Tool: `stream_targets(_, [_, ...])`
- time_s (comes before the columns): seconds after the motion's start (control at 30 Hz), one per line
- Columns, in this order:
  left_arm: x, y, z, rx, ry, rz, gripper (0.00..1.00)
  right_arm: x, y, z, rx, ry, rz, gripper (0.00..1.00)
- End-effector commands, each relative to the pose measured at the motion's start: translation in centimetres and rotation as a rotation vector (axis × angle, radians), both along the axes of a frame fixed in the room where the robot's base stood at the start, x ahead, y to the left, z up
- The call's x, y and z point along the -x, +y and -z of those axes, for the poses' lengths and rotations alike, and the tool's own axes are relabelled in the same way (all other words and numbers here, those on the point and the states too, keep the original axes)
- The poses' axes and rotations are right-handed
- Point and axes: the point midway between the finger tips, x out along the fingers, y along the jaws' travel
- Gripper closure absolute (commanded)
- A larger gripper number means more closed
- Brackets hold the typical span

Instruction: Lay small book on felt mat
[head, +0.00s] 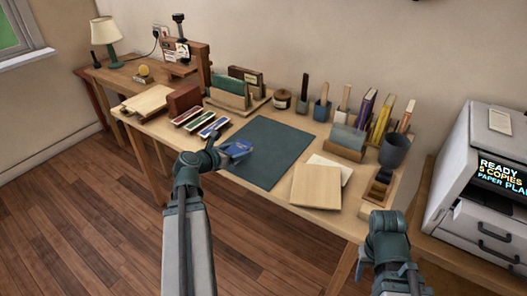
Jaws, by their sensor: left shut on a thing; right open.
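The dark teal felt mat (270,152) lies flat on the middle of the wooden table. My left gripper (222,153) is at the mat's left edge, shut on a small blue book (238,149). The book shows over the mat's left part; I cannot tell whether it touches the mat. The gripper's fingertips are partly hidden by the wrist and the book. My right gripper (383,222) is at the table's front right corner, away from the mat, and its fingers are hard to make out.
Several small coloured items (201,122) lie left of the mat. A pale wooden board (317,187) lies at its right, over a white sheet. Most of the mat is bare.

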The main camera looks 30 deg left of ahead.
Motion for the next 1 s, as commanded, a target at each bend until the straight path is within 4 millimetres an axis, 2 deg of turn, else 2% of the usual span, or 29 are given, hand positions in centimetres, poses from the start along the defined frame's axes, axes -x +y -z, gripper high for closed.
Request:
stream_targets(0.03, [0.6, 0.7, 0.5, 0.001, -0.001, -0.005, 0.83, 0.0, 0.0, 0.6, 0.0, 0.0, 0.0, 0.5])
stream_targets(0.2, [1.3, 1.5, 0.7, -0.001, -0.003, -0.006, 0.83, 0.0, 0.0, 0.7, 0.0, 0.0, 0.0, 0.5])
stream_targets(0.37, [0.6, 1.4, 0.7, -0.001, -0.003, -0.003, 0.83, 0.0, 0.0, 0.8, 0.0, 0.0, 0.0, 0.5])
stream_targets(0.47, [-1.1, 1.1, 0.9, 0.0, -0.003, -0.001, 0.83, 0.0, 0.0, 1.0, 0.0, 0.0, 0.0, 0.5])
stream_targets(0.9, [-11.6, -0.7, 1.9, -0.001, -0.003, -0.002, 0.83, 0.0, 0.0, 2.0, 0.0, 0.0, 0.0, 0.5])
stream_targets(1.0, [-13.2, -1.0, 2.0, -0.001, -0.003, -0.003, 0.83, 0.0, 0.0, 2.1, 0.0, 0.0, 0.0, 0.5])
